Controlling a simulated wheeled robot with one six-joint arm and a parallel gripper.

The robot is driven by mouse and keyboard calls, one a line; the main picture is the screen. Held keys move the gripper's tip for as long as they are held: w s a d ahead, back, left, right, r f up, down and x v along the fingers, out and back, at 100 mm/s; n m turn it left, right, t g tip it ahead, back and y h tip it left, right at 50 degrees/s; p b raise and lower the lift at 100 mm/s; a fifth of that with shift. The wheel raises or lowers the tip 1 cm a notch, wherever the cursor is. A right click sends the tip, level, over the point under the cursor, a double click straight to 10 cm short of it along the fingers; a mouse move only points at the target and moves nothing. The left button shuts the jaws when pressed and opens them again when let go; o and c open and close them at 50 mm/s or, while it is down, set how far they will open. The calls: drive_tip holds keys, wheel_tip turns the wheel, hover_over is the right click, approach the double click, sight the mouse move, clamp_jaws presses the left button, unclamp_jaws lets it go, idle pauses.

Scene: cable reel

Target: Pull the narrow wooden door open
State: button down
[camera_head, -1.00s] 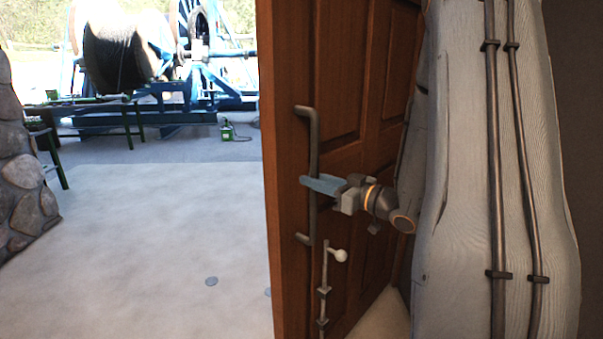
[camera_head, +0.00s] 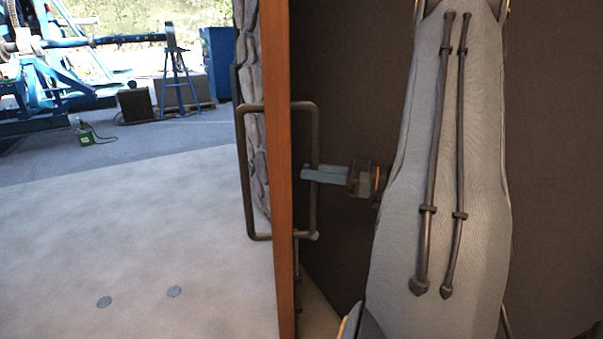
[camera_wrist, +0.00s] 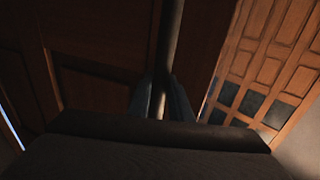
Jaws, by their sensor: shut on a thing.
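The narrow wooden door (camera_head: 281,200) stands open and shows nearly edge-on in the head view. It has a dark metal pull handle on each side; the right one (camera_head: 314,140) is the one my gripper (camera_head: 306,173) holds. My gripper comes from the right, with its fingers shut around the upright bar. In the wrist view the bar (camera_wrist: 170,45) runs down between my two fingers (camera_wrist: 161,98), with the door's dark panels (camera_wrist: 95,50) behind it. The door's wide faces are hidden in the head view.
Pale floor (camera_head: 150,230) lies open to the left of the door, with two small round discs on it. A stone wall (camera_head: 252,60) stands just behind the door edge. A dark wall (camera_head: 345,80) is on the right. Blue reel machinery (camera_head: 40,75) stands far left.

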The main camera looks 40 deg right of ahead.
drive_tip(key=shift+s+d, duration=0.25)
drive_tip(key=shift+d, duration=0.4)
drive_tip(key=shift+r, duration=0.1)
drive_tip(key=c, duration=1.6)
unclamp_jaws()
drive_tip(key=shift+w, duration=0.1)
drive_tip(key=shift+b+v, duration=1.25)
drive_tip(key=shift+v, duration=2.65)
drive_tip(key=shift+c, duration=0.2)
